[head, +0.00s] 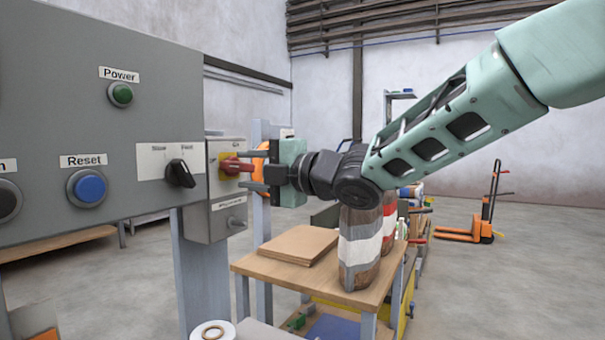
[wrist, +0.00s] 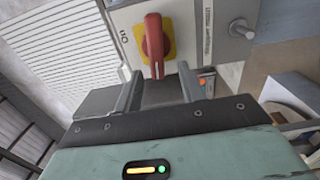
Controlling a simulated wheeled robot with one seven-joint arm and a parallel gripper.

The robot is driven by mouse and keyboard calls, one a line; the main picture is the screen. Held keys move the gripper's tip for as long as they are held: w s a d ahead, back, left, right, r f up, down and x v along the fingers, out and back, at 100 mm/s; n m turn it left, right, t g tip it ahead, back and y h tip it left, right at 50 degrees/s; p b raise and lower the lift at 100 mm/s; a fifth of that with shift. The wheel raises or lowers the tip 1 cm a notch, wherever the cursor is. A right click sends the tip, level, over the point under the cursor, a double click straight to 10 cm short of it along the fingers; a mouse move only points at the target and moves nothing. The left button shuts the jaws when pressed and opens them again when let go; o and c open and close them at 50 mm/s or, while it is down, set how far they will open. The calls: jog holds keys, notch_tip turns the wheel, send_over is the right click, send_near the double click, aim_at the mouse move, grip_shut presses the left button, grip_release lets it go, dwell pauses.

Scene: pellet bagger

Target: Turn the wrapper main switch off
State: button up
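The wrapper main switch is a red rotary handle (head: 236,166) on a yellow plate, on the face of a grey box (head: 225,190). In the wrist view the red handle (wrist: 155,45) stands in front of its yellow plate, just beyond and roughly centred between my fingertips. My gripper (head: 250,171) is in front of the box, its fingers pointing at the handle. The wrist view shows my gripper (wrist: 156,80) open, a finger on each side and nothing between them. I see no clear contact with the handle. An "On" label shows above the plate in the head view.
A larger grey panel (head: 90,130) stands left, with a green Power button (head: 121,94), a blue Reset button (head: 89,187) and a black Slow/Fast knob (head: 180,173). A wooden table (head: 320,281) with cardboard (head: 300,244) and a wrapped bag (head: 359,245) stands below my arm.

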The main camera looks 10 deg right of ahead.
jog(key=v, duration=1.4)
jog(key=shift+d+p, duration=0.15)
jog(key=shift+p, duration=0.15)
jog(key=o, duration=1.2)
jog(key=shift+w+r+m+p, duration=0.2)
jog(key=shift+m+p, duration=0.4)
jog(key=shift+p, duration=0.3)
jog(key=shift+c, duration=0.2)
jog(key=shift+o, duration=0.6)
jog(key=m+p, duration=0.2)
jog(key=p, duration=0.1)
jog(key=m+p, duration=0.1)
jog(key=p, duration=0.1)
jog(key=shift+w+r+m, duration=0.35)
jog(key=shift+r+m, duration=0.05)
jog(key=m+p, duration=1.5)
send_near(243, 164)
jog(key=x, duration=0.9)
jog(key=shift+w, duration=0.15)
